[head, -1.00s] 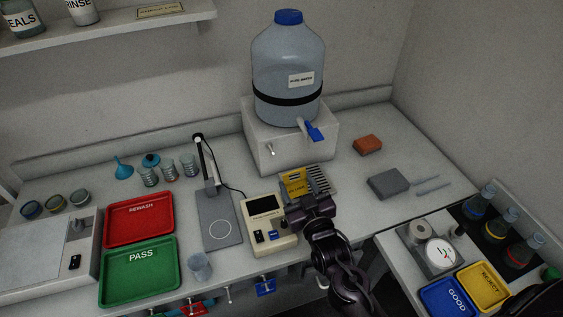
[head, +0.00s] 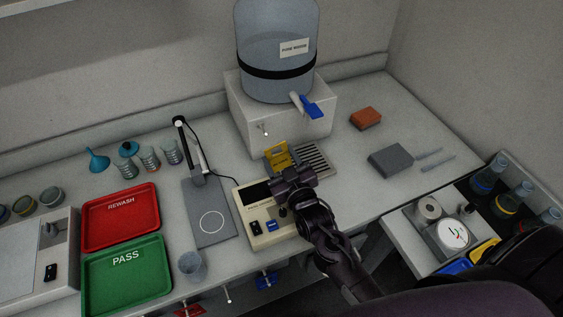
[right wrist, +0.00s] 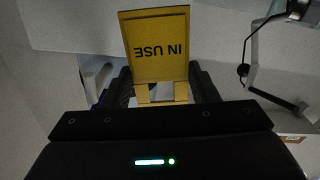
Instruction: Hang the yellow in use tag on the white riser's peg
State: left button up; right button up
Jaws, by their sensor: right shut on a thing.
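The yellow in use tag (head: 277,156) is held by my right gripper (head: 285,173), just in front of the white riser (head: 285,128). In the right wrist view the tag (right wrist: 155,45) stands out beyond the two fingers of the right gripper (right wrist: 162,92), its lettering upside down. The gripper is shut on the tag's lower part. The riser's small peg (head: 265,132) sticks out of its front face, above and left of the tag, and the tag is apart from it. My left gripper is in neither view.
A water jug (head: 277,50) with a blue tap (head: 311,106) stands on the riser. A slotted drip tray (head: 316,158) lies below. A beige meter (head: 262,212) and a lamp on a grey base (head: 208,210) stand to the left.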

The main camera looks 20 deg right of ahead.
jog(key=shift+w+f+b, duration=0.2)
jog(key=shift+w+b, duration=0.6)
jog(key=shift+w, duration=0.5)
jog(key=shift+w+a+f+b, duration=0.1)
jog(key=shift+w+f+b, duration=0.1)
jog(key=shift+w+b, duration=0.65)
jog(key=shift+w+d+f+b, duration=0.15)
jog(key=shift+w+b, duration=0.25)
jog(key=shift+w, duration=0.8)
jog(key=shift+w+a+f+b, duration=0.2)
jog(key=shift+w+b, duration=0.4)
jog(key=shift+w, duration=0.45)
jog(key=o, duration=1)
jog(key=shift+f, duration=0.1)
